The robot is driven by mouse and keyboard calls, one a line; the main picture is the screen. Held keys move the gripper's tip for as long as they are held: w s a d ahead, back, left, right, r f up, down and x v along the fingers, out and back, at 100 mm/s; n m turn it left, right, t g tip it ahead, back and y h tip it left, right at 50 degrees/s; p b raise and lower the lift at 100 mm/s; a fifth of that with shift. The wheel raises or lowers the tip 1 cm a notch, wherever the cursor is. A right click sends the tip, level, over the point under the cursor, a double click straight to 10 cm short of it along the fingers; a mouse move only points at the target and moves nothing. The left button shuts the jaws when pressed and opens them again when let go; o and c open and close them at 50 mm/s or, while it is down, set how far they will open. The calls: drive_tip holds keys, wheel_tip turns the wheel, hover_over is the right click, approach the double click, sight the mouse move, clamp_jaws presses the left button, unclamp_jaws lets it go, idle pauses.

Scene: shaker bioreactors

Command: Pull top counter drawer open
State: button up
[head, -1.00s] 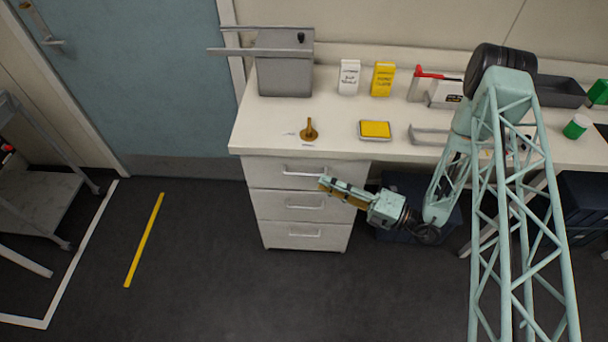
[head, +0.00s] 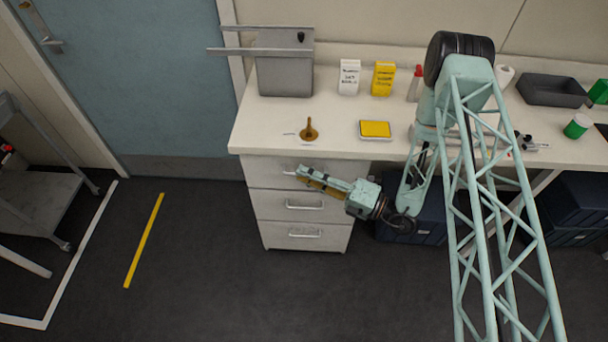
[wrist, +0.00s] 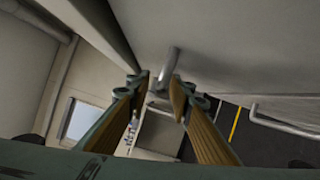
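The top counter drawer (head: 263,173) is the uppermost of three pale drawer fronts under the left end of the counter. It looks shut, level with the fronts below. Its metal bar handle (wrist: 171,62) shows in the wrist view, running down between the fingertips. In the head view my gripper hides most of that handle. My gripper (head: 296,174) is at the top drawer's front, reaching in from the right. In the wrist view its two fingers (wrist: 160,83) stand apart, with the handle between their tips. I cannot tell whether either finger touches it.
The middle drawer (head: 265,203) and bottom drawer (head: 270,236) lie below, each with a bar handle. A brown stamp-like object (head: 309,131) and a yellow pad (head: 375,129) sit on the counter (head: 340,110) above. The floor in front is clear.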

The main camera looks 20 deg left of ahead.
drive_tip(key=shift+a, duration=0.3)
clamp_jaws()
drive_tip(key=shift+s, duration=0.1)
idle(0.4)
